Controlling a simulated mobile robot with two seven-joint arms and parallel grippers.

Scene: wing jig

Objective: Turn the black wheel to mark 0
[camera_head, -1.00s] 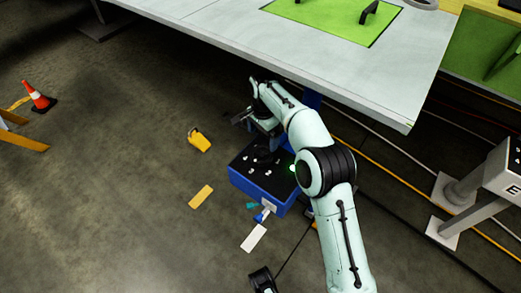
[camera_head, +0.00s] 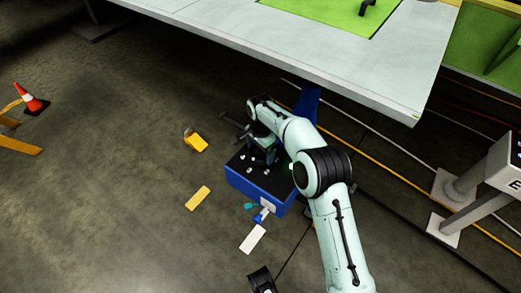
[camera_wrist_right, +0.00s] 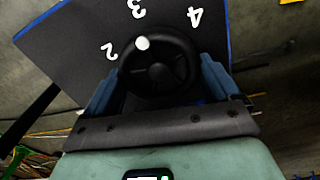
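The black wheel (camera_wrist_right: 160,72) sits on the dark top of a blue box (camera_wrist_right: 60,45), with a white knob (camera_wrist_right: 142,43) on its rim. The knob lies between the white marks 2 (camera_wrist_right: 109,51) and 3 (camera_wrist_right: 136,9), and mark 4 (camera_wrist_right: 195,17) is to the right. Mark 0 does not show in the wrist view. My right gripper (camera_wrist_right: 161,64) is open, with one blue finger on each side of the wheel. I cannot tell whether they touch the rim. In the head view my right gripper (camera_head: 262,150) is over the box (camera_head: 258,190) and hides the wheel.
A table (camera_head: 330,58) overhangs behind my right arm. A yellow object (camera_head: 196,140), a yellow block (camera_head: 198,198) and a white plate (camera_head: 252,239) lie on the floor. An orange cone (camera_head: 30,98) stands far left. A dark part at the bottom edge (camera_head: 261,279) may be my left gripper.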

